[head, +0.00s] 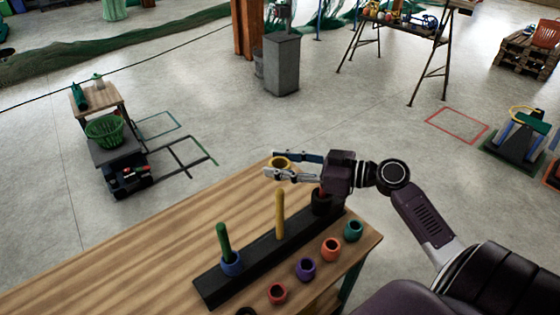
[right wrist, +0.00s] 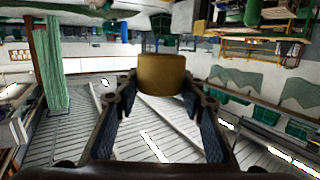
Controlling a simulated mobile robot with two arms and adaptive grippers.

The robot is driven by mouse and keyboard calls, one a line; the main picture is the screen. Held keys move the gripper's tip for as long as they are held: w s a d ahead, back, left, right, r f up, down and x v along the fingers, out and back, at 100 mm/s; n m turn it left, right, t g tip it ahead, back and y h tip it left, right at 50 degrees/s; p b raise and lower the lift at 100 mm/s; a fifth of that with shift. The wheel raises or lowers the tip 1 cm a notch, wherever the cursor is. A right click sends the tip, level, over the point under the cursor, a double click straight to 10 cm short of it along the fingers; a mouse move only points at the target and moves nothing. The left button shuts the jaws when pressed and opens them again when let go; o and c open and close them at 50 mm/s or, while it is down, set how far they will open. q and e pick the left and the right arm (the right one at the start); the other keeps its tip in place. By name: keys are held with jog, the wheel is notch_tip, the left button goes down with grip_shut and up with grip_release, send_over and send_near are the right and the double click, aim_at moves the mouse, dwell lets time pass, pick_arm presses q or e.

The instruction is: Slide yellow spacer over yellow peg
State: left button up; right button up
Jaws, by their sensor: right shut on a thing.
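The yellow spacer (head: 280,163) is a short ring held between the fingertips of my right gripper (head: 276,166). It also shows in the right wrist view (right wrist: 162,74), between the two fingers. The yellow peg (head: 280,214) stands upright and bare in the middle of a black bar (head: 256,253) on the table. In the head view the spacer appears above the peg's tip, apart from it. I cannot tell whether it is directly over the peg in depth. My left gripper is not in view.
A green peg (head: 223,238) with a blue spacer (head: 232,264) around its base stands left on the bar. A dark spacer (head: 321,205) sits at its right end, below my gripper. Green (head: 353,231), orange (head: 330,250), purple (head: 305,270) and red (head: 277,294) spacers line the wooden table's (head: 130,272) front.

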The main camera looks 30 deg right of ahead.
aim_at(281, 189)
jog(key=shift+f, duration=0.6)
jog(key=shift+f+b, duration=0.95)
jog(key=shift+f, duration=0.6)
jog(key=shift+f+b, duration=0.7)
jog(key=shift+b, duration=0.3)
jog(key=shift+f+b, duration=1.15)
jog(key=shift+b, duration=0.3)
jog(key=o, duration=1.2)
jog(key=shift+s, duration=0.1)
jog(key=v, duration=1.2)
